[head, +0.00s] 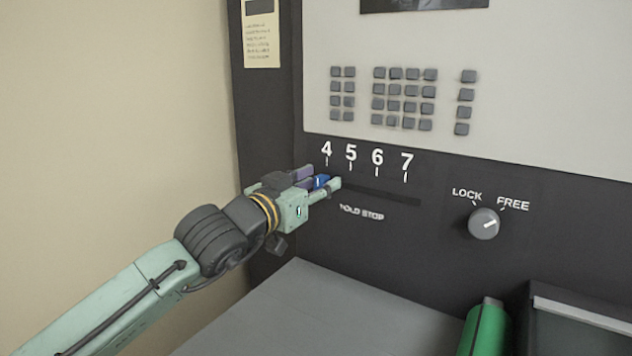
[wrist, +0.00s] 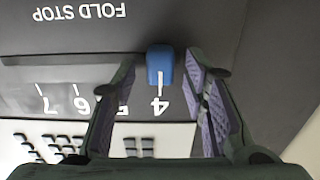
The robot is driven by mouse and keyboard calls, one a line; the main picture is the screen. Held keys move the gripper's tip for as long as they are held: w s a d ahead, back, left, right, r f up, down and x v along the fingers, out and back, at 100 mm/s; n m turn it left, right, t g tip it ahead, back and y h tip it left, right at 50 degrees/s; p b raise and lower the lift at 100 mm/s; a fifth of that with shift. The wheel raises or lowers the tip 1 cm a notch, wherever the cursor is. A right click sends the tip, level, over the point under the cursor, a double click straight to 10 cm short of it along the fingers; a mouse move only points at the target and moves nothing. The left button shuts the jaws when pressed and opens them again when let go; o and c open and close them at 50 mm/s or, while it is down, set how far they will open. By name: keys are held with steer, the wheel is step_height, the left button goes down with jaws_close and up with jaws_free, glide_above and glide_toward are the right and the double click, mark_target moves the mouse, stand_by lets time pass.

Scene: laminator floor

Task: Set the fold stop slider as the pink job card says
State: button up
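The blue fold stop slider (head: 321,181) sits in a dark horizontal slot below a scale marked 4, 5, 6 and 7. In the wrist view, which is upside down, the slider (wrist: 159,63) has its white line at the 4. My gripper (head: 319,179) is at the slot's left end. Its fingers (wrist: 160,68) are apart on either side of the slider, with a clear gap on the picture's left and a smaller one on the right. No pink job card is in view.
The LOCK/FREE knob (head: 484,224) right of the slot has its white mark towards FREE. A pale yellow card (head: 262,40) hangs at upper left. Several grey keys (head: 403,97) sit above the scale. A green roll (head: 485,330) is at lower right, beside a bare grey surface (head: 320,318).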

steer(key=shift+c, duration=0.5)
jaws_close()
stand_by(0.4)
